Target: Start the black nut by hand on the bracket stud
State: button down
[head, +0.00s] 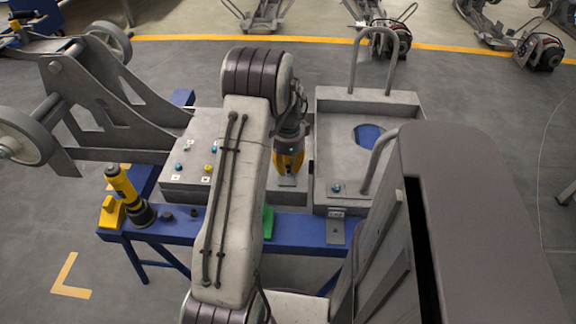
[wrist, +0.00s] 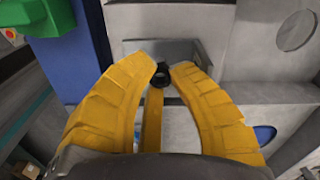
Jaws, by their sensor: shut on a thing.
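My gripper (head: 289,168) has yellow fingers and points down over a grey panel beside the bench. In the wrist view, its fingertips (wrist: 160,76) are closed around the black nut (wrist: 160,79), a small dark ring. A small pale metal bracket (head: 287,182) shows just below the fingertips in the head view. A grey bracket-like ledge (wrist: 185,50) lies beyond the nut in the wrist view. I cannot make out the stud, nor tell whether the nut touches it. The nut is hidden by the fingers in the head view.
A blue bench (head: 180,232) carries a yellow-and-black power tool (head: 122,184) and small dark parts (head: 168,216). A grey box with coloured fittings (head: 186,178) stands left of my gripper. A grey tray-like chassis with tube handles (head: 330,103) stands close on the right.

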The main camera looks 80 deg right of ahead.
jog(key=shift+a+f, duration=0.1)
jog(key=m, duration=0.4)
jog(key=shift+f+m, duration=0.1)
jog(key=shift+m, duration=0.2)
jog(key=shift+a, duration=0.1)
jog(key=c, duration=1.1)
grip_release()
jog(key=shift+n, duration=0.4)
jog(key=n, duration=0.3)
jog(key=shift+d+n, duration=0.25)
jog(key=shift+n, duration=0.15)
